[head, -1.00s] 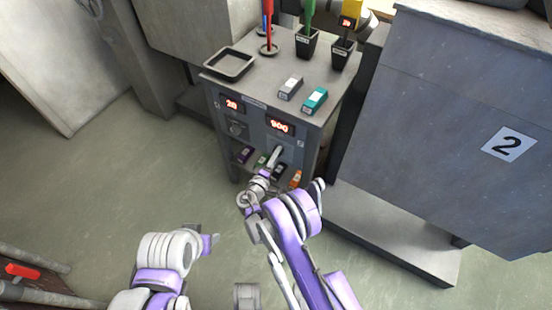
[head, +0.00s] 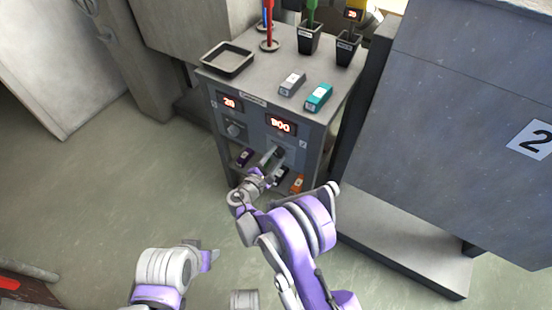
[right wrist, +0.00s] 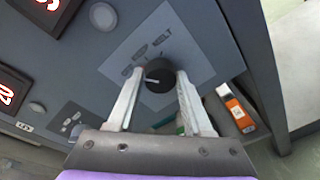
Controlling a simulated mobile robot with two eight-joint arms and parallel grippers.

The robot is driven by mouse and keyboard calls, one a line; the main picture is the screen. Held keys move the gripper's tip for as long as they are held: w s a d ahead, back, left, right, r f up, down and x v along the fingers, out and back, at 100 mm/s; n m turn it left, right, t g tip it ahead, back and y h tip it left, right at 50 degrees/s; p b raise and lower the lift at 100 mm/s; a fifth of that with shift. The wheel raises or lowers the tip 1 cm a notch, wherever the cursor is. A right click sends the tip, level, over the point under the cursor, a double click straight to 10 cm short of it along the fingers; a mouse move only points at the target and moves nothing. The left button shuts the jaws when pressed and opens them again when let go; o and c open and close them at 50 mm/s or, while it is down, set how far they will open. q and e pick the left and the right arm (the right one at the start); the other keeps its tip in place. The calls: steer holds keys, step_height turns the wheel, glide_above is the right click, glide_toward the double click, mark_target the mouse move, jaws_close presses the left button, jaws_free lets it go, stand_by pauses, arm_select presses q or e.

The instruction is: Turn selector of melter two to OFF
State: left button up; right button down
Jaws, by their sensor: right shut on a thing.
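The selector of melter two is a round black knob (right wrist: 159,76) with a white pointer line, on a light plate with small labels (right wrist: 140,52) above and left of it. In the right wrist view the pointer points left. My right gripper (right wrist: 161,80) has a finger on each side of the knob and is shut on it. In the head view the right gripper (head: 272,157) reaches the front of the grey cabinet (head: 262,113), below the red display (head: 281,125), and mostly hides the knob. My left gripper (head: 211,257) hangs low over the floor, apart from the cabinet.
Another knob (head: 234,130) sits under the left display (head: 230,102). A black tray (head: 227,59), a grey block (head: 292,83), a teal block (head: 319,97) and dark cups stand on top. Coloured blocks, one orange (head: 297,184), lie below the panel. A large grey machine (head: 440,120) stands right.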

steer(key=shift+a+n+b, duration=0.1)
steer(key=shift+n+b, duration=0.35)
steer(key=shift+n, duration=0.55)
steer(key=shift+c, duration=1.6)
jaws_free()
steer(key=f+v, duration=0.1)
steer(key=v, duration=0.6)
steer(key=shift+s+a+r+p, duration=0.2)
steer(key=shift+r+p, duration=0.25)
steer(key=shift+r, duration=0.1)
